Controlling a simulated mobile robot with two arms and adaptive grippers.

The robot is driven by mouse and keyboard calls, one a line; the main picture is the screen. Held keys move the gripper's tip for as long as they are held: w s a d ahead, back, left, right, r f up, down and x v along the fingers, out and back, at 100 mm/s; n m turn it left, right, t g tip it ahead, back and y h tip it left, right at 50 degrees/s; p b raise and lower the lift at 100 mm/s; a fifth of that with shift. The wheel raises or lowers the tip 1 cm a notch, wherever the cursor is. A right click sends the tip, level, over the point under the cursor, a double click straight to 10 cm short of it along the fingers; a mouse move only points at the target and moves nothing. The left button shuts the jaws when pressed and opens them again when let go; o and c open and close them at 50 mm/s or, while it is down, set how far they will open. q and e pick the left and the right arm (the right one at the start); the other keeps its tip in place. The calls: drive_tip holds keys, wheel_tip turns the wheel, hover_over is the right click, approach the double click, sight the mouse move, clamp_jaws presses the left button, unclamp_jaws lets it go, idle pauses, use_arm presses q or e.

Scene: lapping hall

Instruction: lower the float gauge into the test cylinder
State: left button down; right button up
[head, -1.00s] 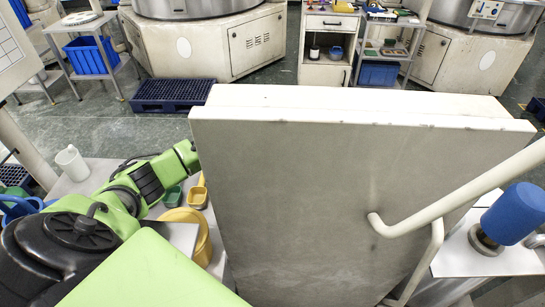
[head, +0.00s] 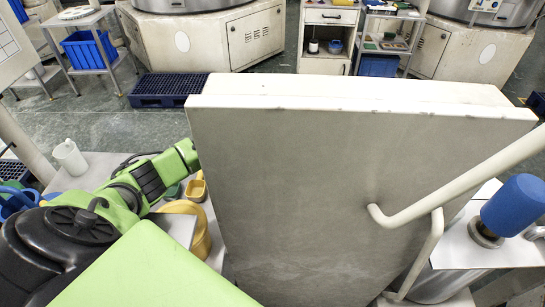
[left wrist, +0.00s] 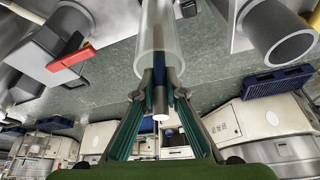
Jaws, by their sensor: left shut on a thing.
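In the left wrist view, my left gripper (left wrist: 160,100) is shut on a slim dark blue-grey rod with a pale end, which I take to be the float gauge (left wrist: 161,117). A clear tube, the test cylinder (left wrist: 156,25), lies in line with it, its open rim close to the fingertips. The gauge's far part overlaps the rim; I cannot tell how far it is inside. In the head view my left arm reaches behind a large beige panel, which hides the gripper, the gauge and the cylinder. My right gripper is not in view.
The beige panel (head: 300,190) with a bent pipe handle (head: 440,190) fills the middle. The wrist view shows a red lever (left wrist: 70,60) and a wide grey pipe (left wrist: 280,35) beside the cylinder.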

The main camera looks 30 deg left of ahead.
use_arm(q)
drive_tip(key=shift+d+f+b, duration=0.2)
drive_tip(key=shift+f+b, duration=0.1)
drive_tip(key=shift+f, duration=0.4)
drive_tip(key=c, duration=2)
unclamp_jaws()
drive_tip(key=shift+s+f, duration=0.1)
drive_tip(key=v, duration=0.3)
drive_tip(key=a+v, duration=0.1)
drive_tip(key=v, duration=0.1)
drive_tip(key=w+v, duration=0.1)
drive_tip(key=v, duration=0.2)
drive_tip(key=shift+s+a+r, duration=0.15)
drive_tip(key=shift+a+r, duration=0.05)
drive_tip(key=shift+r, duration=0.35)
